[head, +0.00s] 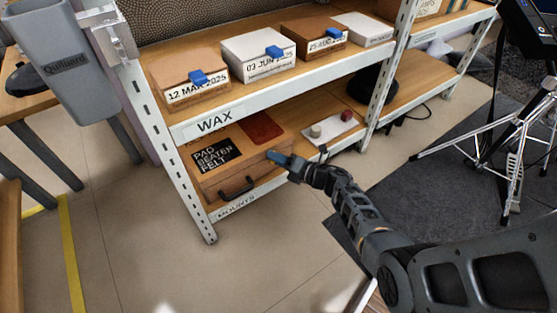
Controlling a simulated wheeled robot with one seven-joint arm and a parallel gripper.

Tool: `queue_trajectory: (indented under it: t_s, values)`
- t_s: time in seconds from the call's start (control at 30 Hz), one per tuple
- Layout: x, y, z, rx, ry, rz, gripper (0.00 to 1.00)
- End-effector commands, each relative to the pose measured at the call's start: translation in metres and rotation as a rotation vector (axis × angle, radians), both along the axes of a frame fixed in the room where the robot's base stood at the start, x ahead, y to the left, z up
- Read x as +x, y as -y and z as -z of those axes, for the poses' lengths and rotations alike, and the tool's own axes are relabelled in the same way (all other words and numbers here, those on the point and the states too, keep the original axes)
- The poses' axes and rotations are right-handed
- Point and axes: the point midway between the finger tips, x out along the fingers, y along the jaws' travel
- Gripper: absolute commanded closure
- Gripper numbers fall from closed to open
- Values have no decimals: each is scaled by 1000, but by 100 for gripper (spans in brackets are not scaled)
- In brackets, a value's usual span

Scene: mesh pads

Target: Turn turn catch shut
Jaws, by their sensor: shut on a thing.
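A brown wooden case (222,156) labelled "PAD SEATER FELT" lies on the lower shelf, with a black handle (237,187) on its front. My gripper (283,161) reaches in from the right to the case's front right corner. It is shut on a small blue piece (274,157) there, which looks like the turn catch. The gripper hides much of the catch, so I cannot tell how far it is turned. The case's lid looks down.
Several labelled boxes (259,57) stand on the upper shelf (237,94), above the case. A white pad (333,128) with small knobs lies on the lower shelf, right of my gripper. Shelf posts (167,150) stand at left and right. The floor (130,250) in front is clear.

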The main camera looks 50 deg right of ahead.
Motion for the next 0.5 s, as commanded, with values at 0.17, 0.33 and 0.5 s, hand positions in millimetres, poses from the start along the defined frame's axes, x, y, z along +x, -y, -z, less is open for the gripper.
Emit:
queue_trajectory:
  t_s: [0.17, 0.33, 0.5]
  values:
    - [1, -6, 0, 8, 2, -16, 95]
    - [1, -7, 0, 8, 2, -17, 95]
    - [1, -6, 0, 7, 2, -16, 55]
